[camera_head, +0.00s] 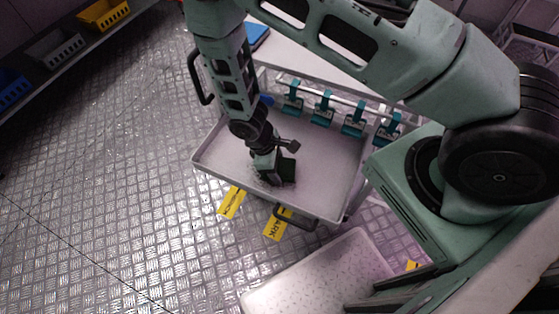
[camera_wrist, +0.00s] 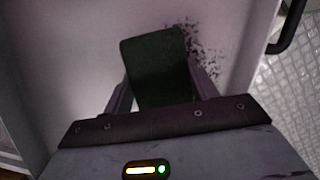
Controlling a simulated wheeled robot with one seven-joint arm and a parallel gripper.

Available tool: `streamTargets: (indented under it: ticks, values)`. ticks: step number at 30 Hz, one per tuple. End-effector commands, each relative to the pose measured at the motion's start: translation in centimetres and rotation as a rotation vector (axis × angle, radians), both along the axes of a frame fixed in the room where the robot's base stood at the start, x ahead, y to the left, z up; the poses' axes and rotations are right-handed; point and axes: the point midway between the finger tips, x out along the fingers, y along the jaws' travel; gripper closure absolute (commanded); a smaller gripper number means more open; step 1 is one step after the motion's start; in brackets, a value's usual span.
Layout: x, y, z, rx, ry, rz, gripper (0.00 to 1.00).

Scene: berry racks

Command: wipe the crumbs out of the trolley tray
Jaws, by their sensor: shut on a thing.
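The trolley tray (camera_head: 335,182) is a shallow pale tray with a raised rim, in the middle of the head view. My gripper (camera_head: 272,172) reaches down into it near the front rim. It is shut on a dark green block-like wiper (camera_head: 288,170), which also shows between the fingers (camera_wrist: 162,90) in the wrist view (camera_wrist: 155,62). Dark crumbs (camera_wrist: 208,62) lie on the tray floor just right of the wiper in the wrist view. In the head view the crumbs are mostly hidden by my gripper. I cannot tell whether the wiper touches the floor.
Several teal clips (camera_head: 322,108) hang on a rail along the tray's back side. A dark handle (camera_head: 295,219) sticks out at the front. Yellow labels (camera_head: 231,202) lie on the metal floor. A pale perforated tray (camera_head: 320,275) is in front. Bins (camera_head: 57,48) stand on a shelf upper left.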

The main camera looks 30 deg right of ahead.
Motion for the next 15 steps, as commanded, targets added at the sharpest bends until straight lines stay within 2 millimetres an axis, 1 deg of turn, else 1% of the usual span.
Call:
streamTargets:
  ticks: [12, 15]
  values:
    - [-1.8, 2.6, -0.2, 0.002, 0.000, 0.003, 0.60]
    - [-2.1, 3.0, -0.3, 0.002, -0.001, 0.001, 0.60]
